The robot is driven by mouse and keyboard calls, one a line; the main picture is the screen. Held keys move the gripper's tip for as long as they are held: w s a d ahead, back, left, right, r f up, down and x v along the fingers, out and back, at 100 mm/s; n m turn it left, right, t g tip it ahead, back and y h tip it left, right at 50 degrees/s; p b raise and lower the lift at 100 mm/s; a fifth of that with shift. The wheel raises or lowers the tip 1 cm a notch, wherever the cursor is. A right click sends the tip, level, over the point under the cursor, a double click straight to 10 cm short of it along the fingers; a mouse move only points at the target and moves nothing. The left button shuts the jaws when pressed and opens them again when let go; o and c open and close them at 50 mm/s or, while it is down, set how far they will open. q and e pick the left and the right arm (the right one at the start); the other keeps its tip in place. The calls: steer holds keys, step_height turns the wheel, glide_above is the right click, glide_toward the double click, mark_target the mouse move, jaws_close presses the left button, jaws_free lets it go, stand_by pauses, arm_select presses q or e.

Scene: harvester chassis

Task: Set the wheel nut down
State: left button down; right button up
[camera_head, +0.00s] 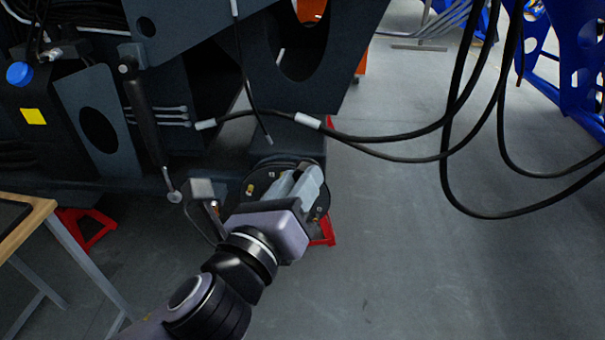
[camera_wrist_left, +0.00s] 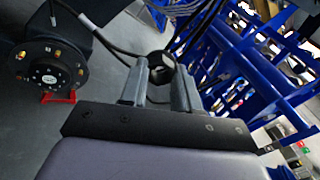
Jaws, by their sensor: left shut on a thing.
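My left gripper (camera_head: 303,174) reaches in from the bottom and is in front of the black wheel hub in the head view. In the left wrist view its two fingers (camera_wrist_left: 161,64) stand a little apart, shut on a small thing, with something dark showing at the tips. I take it to be the wheel nut, but its shape is not clear. The round black hub (camera_head: 257,186) is partly covered by the gripper. In the wrist view the hub (camera_wrist_left: 46,72) is off to the left, with several brass-coloured studs or nuts on its face. My right gripper is not in view.
The dark chassis (camera_head: 335,70) fills the upper left. Black hoses (camera_head: 395,137) hang across the right. A wooden-topped table (camera_head: 28,226) stands at the lower left, near a red stand (camera_head: 92,232). Blue racks (camera_wrist_left: 228,60) stand beyond. The grey floor at right is clear.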

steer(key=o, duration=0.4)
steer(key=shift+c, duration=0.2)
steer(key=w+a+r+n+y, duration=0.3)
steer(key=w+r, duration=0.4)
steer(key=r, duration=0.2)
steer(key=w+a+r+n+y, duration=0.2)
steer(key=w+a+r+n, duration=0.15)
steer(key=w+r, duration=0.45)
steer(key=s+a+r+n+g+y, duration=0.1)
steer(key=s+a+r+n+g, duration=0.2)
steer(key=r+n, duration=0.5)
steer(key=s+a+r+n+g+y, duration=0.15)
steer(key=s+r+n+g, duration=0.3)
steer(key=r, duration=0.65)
arm_select(q)
steer(key=s+a+f+m+g+h, duration=0.1)
steer(key=a+f+m+g+h, duration=0.1)
steer(key=m+g+h, duration=0.3)
steer(key=s+a+f+m+g+h, duration=0.1)
steer(key=f+m+g+h, duration=0.3)
steer(key=g, duration=0.6)
steer(key=a+m+h, duration=0.1)
steer(key=m+h, duration=0.1)
steer(key=m, duration=0.1)
steer(key=shift+f, duration=0.3)
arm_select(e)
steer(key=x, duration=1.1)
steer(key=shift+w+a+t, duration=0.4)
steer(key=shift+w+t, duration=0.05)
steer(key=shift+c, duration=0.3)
